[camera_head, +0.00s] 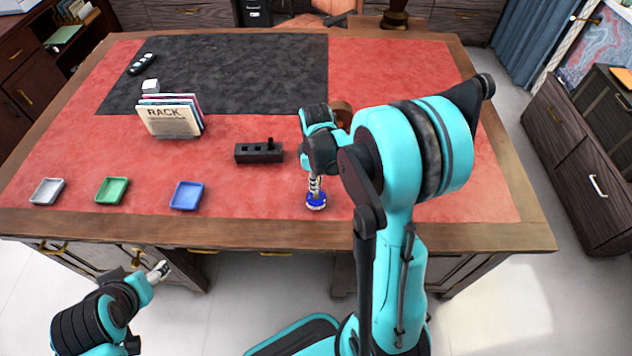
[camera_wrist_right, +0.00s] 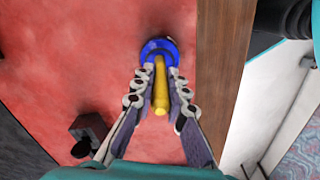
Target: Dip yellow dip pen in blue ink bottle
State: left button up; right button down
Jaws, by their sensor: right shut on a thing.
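My right gripper (camera_head: 315,188) points down at the front of the desk, right over the blue ink bottle (camera_head: 316,204). In the right wrist view the gripper (camera_wrist_right: 160,108) is shut on the yellow dip pen (camera_wrist_right: 160,85). The pen's far end overlaps the round blue bottle (camera_wrist_right: 150,45); I cannot tell how deep the tip is in it. The pen is not clear in the head view. My left gripper (camera_head: 160,270) is away from the desk at the lower left, and its jaw state is too small to tell.
A black holder block (camera_head: 258,153) stands left of the bottle. Blue (camera_head: 187,196), green (camera_head: 112,190) and white (camera_head: 47,192) trays lie along the front left. A rack of booklets (camera_head: 170,117) stands behind them. The desk's wooden front edge (camera_head: 240,231) is close to the bottle.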

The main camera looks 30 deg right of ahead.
jog(key=shift+r, duration=0.1)
jog(key=shift+r+p, duration=2.65)
jog(key=shift+r, duration=0.8)
jog(key=shift+f, duration=0.15)
